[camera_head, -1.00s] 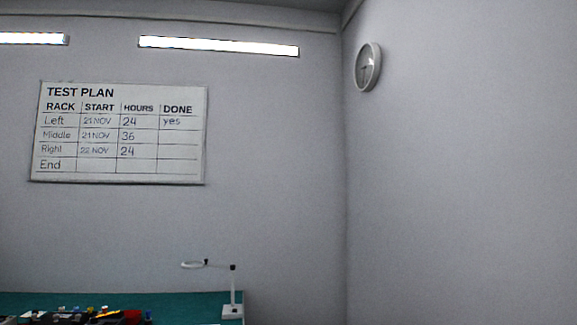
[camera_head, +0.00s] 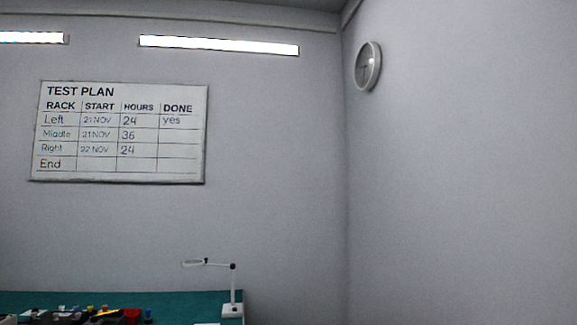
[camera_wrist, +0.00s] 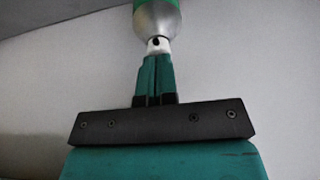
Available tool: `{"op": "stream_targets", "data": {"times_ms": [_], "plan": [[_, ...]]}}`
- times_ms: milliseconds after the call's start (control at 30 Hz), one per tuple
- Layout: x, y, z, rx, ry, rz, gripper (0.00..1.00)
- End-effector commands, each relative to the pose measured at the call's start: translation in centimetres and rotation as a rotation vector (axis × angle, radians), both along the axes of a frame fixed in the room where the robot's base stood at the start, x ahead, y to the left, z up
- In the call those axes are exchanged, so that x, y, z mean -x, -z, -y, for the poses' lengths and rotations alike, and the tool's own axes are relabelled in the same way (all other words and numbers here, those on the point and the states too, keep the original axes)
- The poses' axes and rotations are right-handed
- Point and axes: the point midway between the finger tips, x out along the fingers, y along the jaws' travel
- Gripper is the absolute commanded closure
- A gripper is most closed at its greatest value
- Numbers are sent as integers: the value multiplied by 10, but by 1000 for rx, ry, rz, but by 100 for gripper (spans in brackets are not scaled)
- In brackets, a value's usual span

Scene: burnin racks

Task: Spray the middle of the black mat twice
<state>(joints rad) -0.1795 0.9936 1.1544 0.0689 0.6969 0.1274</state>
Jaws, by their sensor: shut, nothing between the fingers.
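My gripper (camera_wrist: 156,68) shows in the wrist view, its two green fingers closed together with no gap. Just past the fingertips is what looks like a spray can (camera_wrist: 157,17), with a white nozzle, a silver shoulder and a green body cut off by the top edge. The nozzle lines up with the fingertips; I cannot tell whether they touch. I cannot make out the black mat in either view. The head view shows neither my gripper nor the can.
A green-topped bench (camera_head: 185,304) is at the lower left, with several small parts and dark and red items (camera_head: 128,317) on it. A white magnifier lamp (camera_head: 232,290) stands at its right end. A test plan board (camera_head: 120,133) and a clock (camera_head: 368,66) hang on bare grey walls.

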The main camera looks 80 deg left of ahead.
Motion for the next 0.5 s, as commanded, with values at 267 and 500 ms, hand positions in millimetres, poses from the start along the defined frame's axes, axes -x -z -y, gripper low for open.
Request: {"op": "stream_targets", "data": {"times_ms": [267, 500], "plan": [[0, 5, 0, 0, 0, 0, 100], [0, 3, 0, 0, 0, 0, 100]]}}
